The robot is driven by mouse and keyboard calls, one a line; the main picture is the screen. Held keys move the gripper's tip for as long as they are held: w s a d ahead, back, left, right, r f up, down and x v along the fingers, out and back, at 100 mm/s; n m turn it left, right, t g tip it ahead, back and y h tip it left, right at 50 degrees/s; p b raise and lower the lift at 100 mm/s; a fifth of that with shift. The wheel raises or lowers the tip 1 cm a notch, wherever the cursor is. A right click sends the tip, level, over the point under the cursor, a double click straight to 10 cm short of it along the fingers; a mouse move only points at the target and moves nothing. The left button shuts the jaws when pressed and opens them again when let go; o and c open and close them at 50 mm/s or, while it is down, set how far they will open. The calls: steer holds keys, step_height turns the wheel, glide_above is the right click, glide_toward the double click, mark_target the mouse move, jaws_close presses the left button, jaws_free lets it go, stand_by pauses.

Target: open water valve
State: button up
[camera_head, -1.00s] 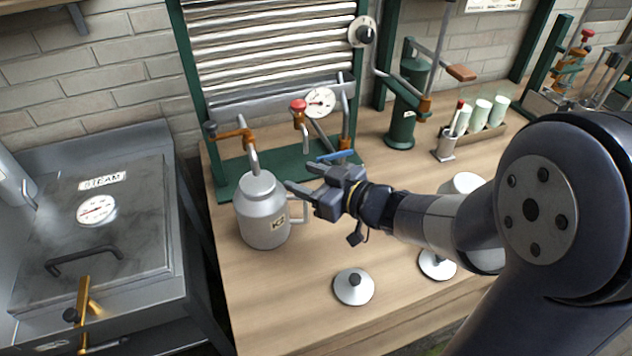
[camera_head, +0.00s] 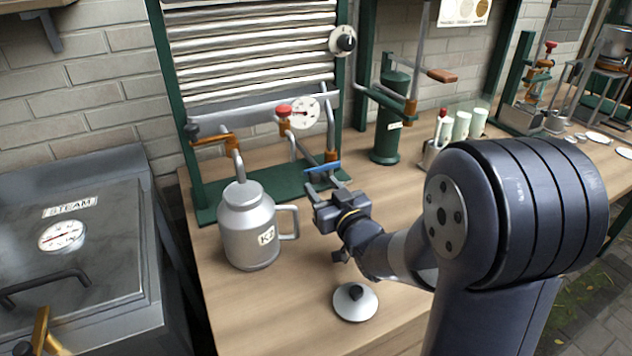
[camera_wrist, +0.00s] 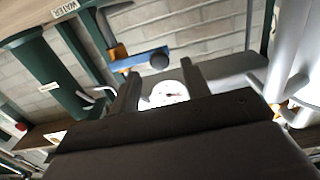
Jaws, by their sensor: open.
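The water valve has a blue lever (camera_head: 322,167) low on the green frame, right of the jug. In the wrist view the blue lever (camera_wrist: 138,59) with a dark round knob lies just beyond my fingers, near a WATER label (camera_wrist: 65,9). My gripper (camera_head: 322,189) is open and empty, just in front of and below the lever in the head view. Its two fingers (camera_wrist: 160,72) also show in the wrist view, pointing towards the lever's knob end. I see no contact with the lever.
A grey K2 jug (camera_head: 250,228) stands left of my gripper, its handle close by. A black-knobbed white disc (camera_head: 355,302) lies in front. A red-knobbed tap (camera_head: 284,111) and a gauge (camera_head: 304,112) are above. Bare bench lies around the disc.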

mark_target(315, 179)
steer(key=shift+x, duration=1.8)
jaws_close()
